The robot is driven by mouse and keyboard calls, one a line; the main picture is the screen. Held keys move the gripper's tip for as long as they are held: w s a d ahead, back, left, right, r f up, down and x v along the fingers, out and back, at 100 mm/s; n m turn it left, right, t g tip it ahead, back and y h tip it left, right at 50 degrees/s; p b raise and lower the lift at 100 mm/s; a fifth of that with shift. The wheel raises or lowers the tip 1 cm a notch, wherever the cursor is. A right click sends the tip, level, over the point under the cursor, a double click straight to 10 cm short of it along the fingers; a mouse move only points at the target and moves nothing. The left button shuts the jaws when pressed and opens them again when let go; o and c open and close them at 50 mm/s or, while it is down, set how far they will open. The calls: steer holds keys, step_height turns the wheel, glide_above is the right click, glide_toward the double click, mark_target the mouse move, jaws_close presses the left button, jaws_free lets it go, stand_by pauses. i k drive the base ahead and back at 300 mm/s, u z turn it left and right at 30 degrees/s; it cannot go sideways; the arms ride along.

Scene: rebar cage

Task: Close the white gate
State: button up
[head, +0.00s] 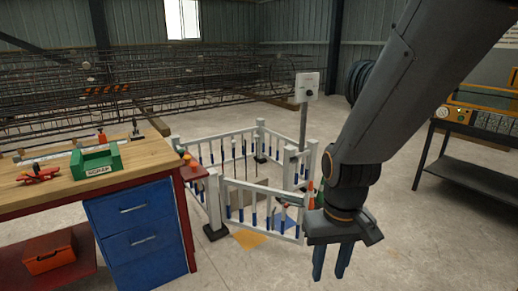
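The white gate (262,207) is a low railed panel with blue-tipped bars at the front of a small white fenced pen. Its left end is by the white post (213,200) with a dark foot. Its free right end reaches towards the camera and stands apart from the pen's right post (312,160), so it looks swung outward. My gripper (331,265) points down just right of the free end. Its two dark fingers show a narrow gap with nothing between them. My wrist hides part of the right side of the pen, and I cannot tell whether it touches the gate.
A yellow floor patch (249,239) lies in front of the gate. A grey post with a white box (307,86) stands behind. Floor is clear at the right front.

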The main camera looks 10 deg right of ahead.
mark_target(224, 183)
steer(key=z, duration=0.25)
steer(key=i, duration=1.5)
steer(key=z, duration=0.3)
